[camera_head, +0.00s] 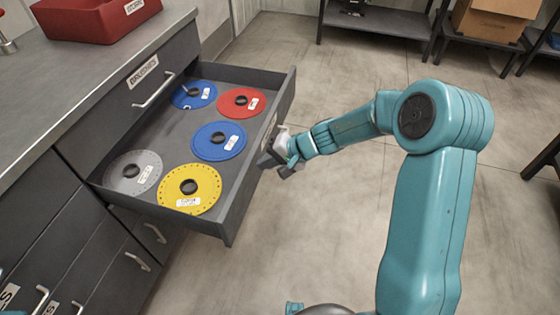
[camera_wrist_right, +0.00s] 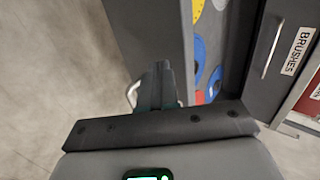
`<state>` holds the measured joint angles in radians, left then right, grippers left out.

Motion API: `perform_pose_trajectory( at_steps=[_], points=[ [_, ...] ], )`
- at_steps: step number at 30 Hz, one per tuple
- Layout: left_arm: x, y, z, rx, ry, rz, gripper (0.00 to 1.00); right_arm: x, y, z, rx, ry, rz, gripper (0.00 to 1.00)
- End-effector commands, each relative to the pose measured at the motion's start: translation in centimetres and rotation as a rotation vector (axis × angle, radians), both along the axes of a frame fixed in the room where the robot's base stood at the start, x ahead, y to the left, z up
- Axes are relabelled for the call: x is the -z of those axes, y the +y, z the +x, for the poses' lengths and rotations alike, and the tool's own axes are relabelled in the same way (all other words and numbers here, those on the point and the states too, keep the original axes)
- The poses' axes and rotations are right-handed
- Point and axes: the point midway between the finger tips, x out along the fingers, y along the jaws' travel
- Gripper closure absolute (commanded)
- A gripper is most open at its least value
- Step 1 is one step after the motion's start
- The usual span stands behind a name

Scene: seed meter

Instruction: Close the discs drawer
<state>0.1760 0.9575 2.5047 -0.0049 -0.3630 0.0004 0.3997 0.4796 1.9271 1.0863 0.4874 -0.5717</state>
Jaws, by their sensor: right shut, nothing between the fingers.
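The discs drawer (camera_head: 246,196) is pulled well out of the grey cabinet in the head view. Blue, red, yellow and grey discs, such as the yellow disc (camera_head: 208,196), lie flat in it. My right gripper (camera_head: 275,160) is at the outer face of the drawer front, near its middle. In the right wrist view the gripper's fingers (camera_wrist_right: 160,75) are shut together with nothing between them. A pale handle (camera_wrist_right: 132,94) shows beside the fingers, partly hidden by them. I cannot tell whether the fingertips touch the front. My left gripper is not in view.
A shut drawer with a BRUSHES label (camera_head: 143,72) and a bar handle (camera_head: 155,90) adjoins the open drawer. A red bin (camera_head: 95,18) stands on the counter (camera_head: 60,85). Open floor (camera_head: 310,230) lies right of the drawer. Dark shelves (camera_head: 380,22) stand at the back.

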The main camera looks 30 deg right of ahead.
Motion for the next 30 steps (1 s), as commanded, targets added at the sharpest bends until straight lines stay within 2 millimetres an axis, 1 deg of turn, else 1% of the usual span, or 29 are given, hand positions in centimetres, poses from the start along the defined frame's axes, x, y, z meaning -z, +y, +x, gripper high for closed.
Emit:
perform_pose_trajectory(
  at_steps=[3,14,19,23,26,30],
  points=[
    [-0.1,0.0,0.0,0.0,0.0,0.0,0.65,0.0,0.3,0.5,0.0,0.0,0.0,1.0],
    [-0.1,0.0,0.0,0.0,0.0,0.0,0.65,0.0,0.4,0.5,0.0,0.0,0.0,1.0],
    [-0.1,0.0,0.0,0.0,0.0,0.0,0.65,0.0,1.0,1.2,-0.002,-0.001,-0.001,1.0],
    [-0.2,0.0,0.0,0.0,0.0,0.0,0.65,0.0,2.2,2.5,-0.005,-0.001,-0.001,1.0],
    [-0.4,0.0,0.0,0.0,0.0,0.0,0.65,0.0,3.6,4.1,-0.006,-0.001,-0.001,1.0],
    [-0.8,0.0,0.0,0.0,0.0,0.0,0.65,-0.1,5.9,6.8,-0.007,-0.001,-0.001,1.0]
  ],
)
